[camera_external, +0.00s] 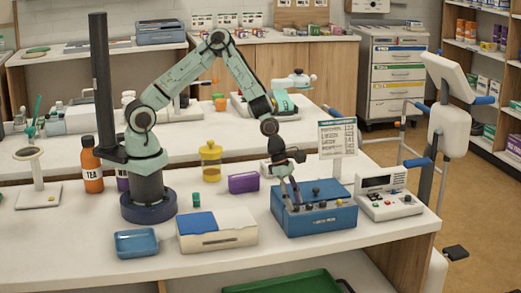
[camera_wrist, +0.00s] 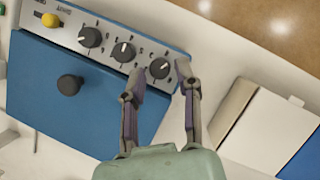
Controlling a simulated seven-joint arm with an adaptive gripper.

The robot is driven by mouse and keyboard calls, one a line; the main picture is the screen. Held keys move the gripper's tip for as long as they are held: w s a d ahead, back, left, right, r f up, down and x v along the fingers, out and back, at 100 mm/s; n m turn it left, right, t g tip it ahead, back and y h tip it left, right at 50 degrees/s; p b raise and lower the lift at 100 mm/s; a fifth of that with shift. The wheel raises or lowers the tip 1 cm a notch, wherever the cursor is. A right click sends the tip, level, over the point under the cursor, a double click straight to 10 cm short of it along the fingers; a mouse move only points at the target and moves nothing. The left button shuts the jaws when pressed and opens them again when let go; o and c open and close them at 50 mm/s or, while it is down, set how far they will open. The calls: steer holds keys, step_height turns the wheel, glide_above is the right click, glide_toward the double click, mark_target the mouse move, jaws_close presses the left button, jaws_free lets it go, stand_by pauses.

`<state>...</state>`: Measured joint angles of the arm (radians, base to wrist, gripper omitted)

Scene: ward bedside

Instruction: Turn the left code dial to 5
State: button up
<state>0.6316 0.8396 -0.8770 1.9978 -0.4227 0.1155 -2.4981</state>
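The blue box (camera_external: 325,220) stands on the bench in the external view, with a grey control panel along its front top edge. In the wrist view the panel (camera_wrist: 70,28) appears upside down and carries three black dials. The left code dial (camera_wrist: 159,68) is at the right end there, with a white pointer mark; the number it points to is too small to read. My gripper (camera_wrist: 162,67) is open, its fingertips on either side of this dial. I cannot tell if they touch it. My gripper (camera_external: 291,206) is over the box's left front in the external view.
The middle dial (camera_wrist: 123,52) and another dial (camera_wrist: 90,37) sit close beside it, then a yellow button (camera_wrist: 50,20). A black knob (camera_wrist: 69,84) stands on the box lid. A white device (camera_external: 388,204) is right of the box; a white bin (camera_external: 222,241) is left.

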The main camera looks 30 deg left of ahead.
steer(key=shift+f, duration=0.1)
steer(key=shift+c, duration=0.2)
jaws_close()
steer(key=shift+m, duration=0.3)
steer(key=shift+w+m+g+y, duration=0.2)
steer(key=shift+m+g, duration=0.3)
steer(key=shift+m, duration=0.8)
steer(key=shift+w+m+g+y, duration=0.1)
steer(key=shift+m+g+y, duration=0.3)
steer(key=shift+m, duration=0.9)
steer(key=shift+d, duration=0.1)
steer(key=shift+o, duration=0.2)
jaws_free()
